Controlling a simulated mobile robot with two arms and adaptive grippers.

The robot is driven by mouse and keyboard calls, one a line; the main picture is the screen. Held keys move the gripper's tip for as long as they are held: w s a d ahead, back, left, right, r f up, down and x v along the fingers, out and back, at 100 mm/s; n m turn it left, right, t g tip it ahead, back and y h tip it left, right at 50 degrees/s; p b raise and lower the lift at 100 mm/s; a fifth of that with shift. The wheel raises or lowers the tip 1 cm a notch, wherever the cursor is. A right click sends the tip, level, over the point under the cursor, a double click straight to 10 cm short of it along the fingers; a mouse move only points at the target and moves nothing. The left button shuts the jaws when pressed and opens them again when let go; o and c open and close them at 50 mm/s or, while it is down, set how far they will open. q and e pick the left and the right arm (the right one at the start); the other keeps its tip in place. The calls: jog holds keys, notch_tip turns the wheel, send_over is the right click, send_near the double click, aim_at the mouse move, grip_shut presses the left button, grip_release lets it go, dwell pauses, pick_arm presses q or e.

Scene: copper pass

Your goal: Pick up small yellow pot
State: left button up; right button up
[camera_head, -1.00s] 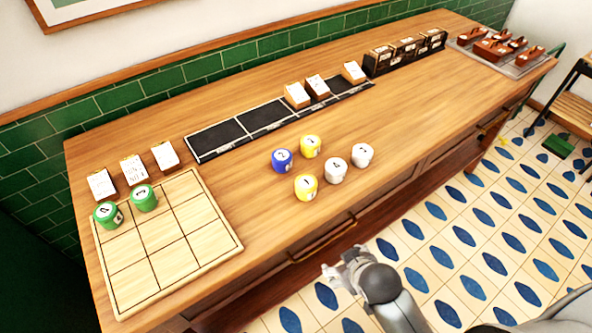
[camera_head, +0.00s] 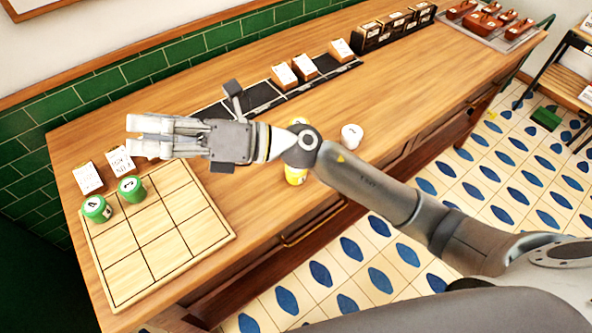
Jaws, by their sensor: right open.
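Two yellow pots show partly behind my right arm on the wooden counter. The nearer yellow pot (camera_head: 295,175) shows below the wrist, and only the top edge of the farther yellow pot (camera_head: 298,121) shows above it. I cannot tell which is the smaller. My right gripper (camera_head: 136,136) is open and empty, stretched to the left over the counter, past the pots and above the area near the card blocks. The pots are beside my wrist, not between the fingers. My left gripper is not in view.
A white pot (camera_head: 351,135) stands right of my arm; the blue pot and another white one are hidden. Two green pots (camera_head: 97,208) (camera_head: 131,189) stand on the gridded board (camera_head: 160,240). Card blocks (camera_head: 88,177) stand behind it. A black strip (camera_head: 258,97) lies at the back.

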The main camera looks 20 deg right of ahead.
notch_tip(320, 180, down, 7)
jog(key=s+a+n+g+h, duration=0.1)
jog(key=s+n+g+h, duration=0.1)
jog(key=n+g+h, duration=0.4)
jog(key=n+t+h, duration=0.2)
jog(key=n+h, duration=0.4)
jog(key=h, duration=0.9)
send_near(296, 172)
jog(key=shift+w+d+f, duration=0.45)
jog(key=shift+w+d, duration=0.05)
notch_tip(296, 172, down, 5)
jog(key=shift+r+p, duration=0.2)
jog(key=shift+p, duration=0.6)
notch_tip(296, 172, down, 5)
jog(key=p, duration=0.3)
jog(key=shift+w+f, duration=0.15)
jog(key=shift+f, duration=0.35)
jog(key=c, duration=1.2)
